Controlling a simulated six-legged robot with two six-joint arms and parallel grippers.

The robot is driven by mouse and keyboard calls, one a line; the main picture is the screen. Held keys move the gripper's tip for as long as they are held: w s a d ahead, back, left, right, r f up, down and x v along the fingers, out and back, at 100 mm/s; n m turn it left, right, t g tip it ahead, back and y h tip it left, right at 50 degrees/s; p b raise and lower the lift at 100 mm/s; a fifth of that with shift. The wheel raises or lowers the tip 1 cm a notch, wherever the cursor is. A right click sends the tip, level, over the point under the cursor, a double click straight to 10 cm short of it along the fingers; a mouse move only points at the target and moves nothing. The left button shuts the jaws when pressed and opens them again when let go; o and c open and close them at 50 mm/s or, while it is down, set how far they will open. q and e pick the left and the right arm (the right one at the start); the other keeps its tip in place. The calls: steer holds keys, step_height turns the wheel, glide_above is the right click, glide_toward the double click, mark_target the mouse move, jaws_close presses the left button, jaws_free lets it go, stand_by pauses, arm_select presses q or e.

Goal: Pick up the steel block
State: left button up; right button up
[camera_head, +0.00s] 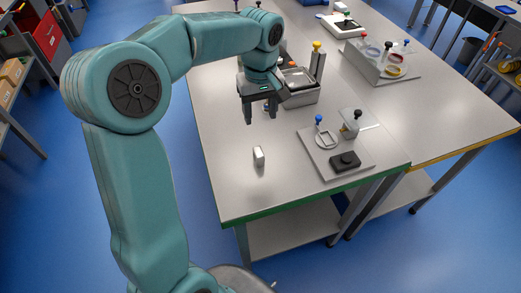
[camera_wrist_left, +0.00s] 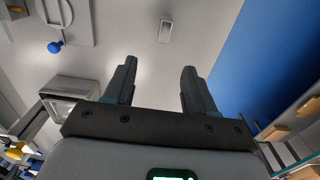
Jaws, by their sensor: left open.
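The steel block (camera_head: 259,156) is a small pale metal block standing by itself on the grey table top (camera_head: 225,190), near the front edge. It also shows in the left wrist view (camera_wrist_left: 166,31), at the top, beyond the fingertips and roughly in line with the gap between them. My left gripper (camera_head: 261,117) is open and empty, above the table and behind the block, pointing down. Its two dark fingers also show in the left wrist view (camera_wrist_left: 159,68), apart and touching nothing. My right gripper is not in view.
A grey plate (camera_head: 315,160) with a ring, a blue knob and a black block lies right of the steel block. A metal bin (camera_head: 305,95) stands close behind my left gripper. Table around the block is clear; a green front edge (camera_head: 290,204) is near.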

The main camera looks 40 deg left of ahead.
mark_target(259, 152)
arm_select(q)
steer(key=f, duration=1)
steer(key=shift+s+d, duration=0.15)
steer(key=shift+s, duration=0.15)
steer(key=shift+s+f+p, duration=0.25)
steer(key=shift+f+p, duration=0.15)
steer(key=shift+f, duration=0.05)
step_height(259, 152, down, 4)
steer(key=shift+d+f+p, duration=0.1)
steer(key=shift+d+p, duration=0.05)
steer(key=shift+p, duration=0.35)
steer(key=shift+s+f, duration=0.1)
steer(key=shift+f, duration=0.2)
jaws_close()
